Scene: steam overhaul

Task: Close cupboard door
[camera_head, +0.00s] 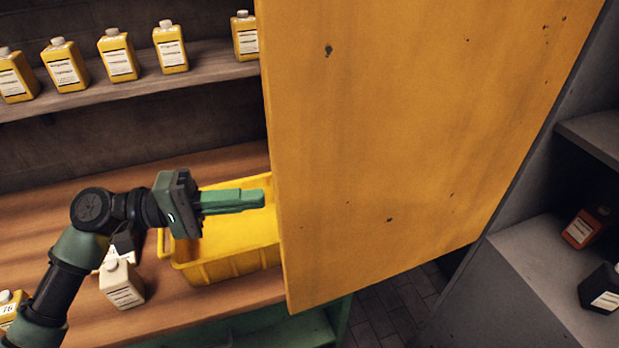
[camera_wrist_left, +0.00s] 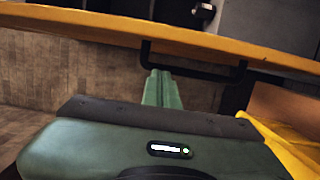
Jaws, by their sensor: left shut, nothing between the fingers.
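The yellow cupboard door (camera_head: 410,140) stands open across the middle and right of the head view. The grey cupboard (camera_head: 535,270) with its shelves shows to the right of it. My left gripper (camera_head: 262,198) is shut and empty, its fingertips close to the door's left edge. In the left wrist view, the door's edge (camera_wrist_left: 90,25) runs across the top, and a black bar handle (camera_wrist_left: 190,70) is on the door's near side. The shut fingers (camera_wrist_left: 160,75) point at the handle; I cannot tell whether they touch. The head view hides the handle. My right gripper is out of view.
A yellow bin (camera_head: 225,262) sits on the wooden bench (camera_head: 190,315) below my left gripper. A white bottle (camera_head: 122,284) stands beside it. Several yellow bottles line the shelf (camera_head: 130,90) above. An orange bottle (camera_head: 586,228) and a black bottle (camera_head: 601,288) are in the cupboard.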

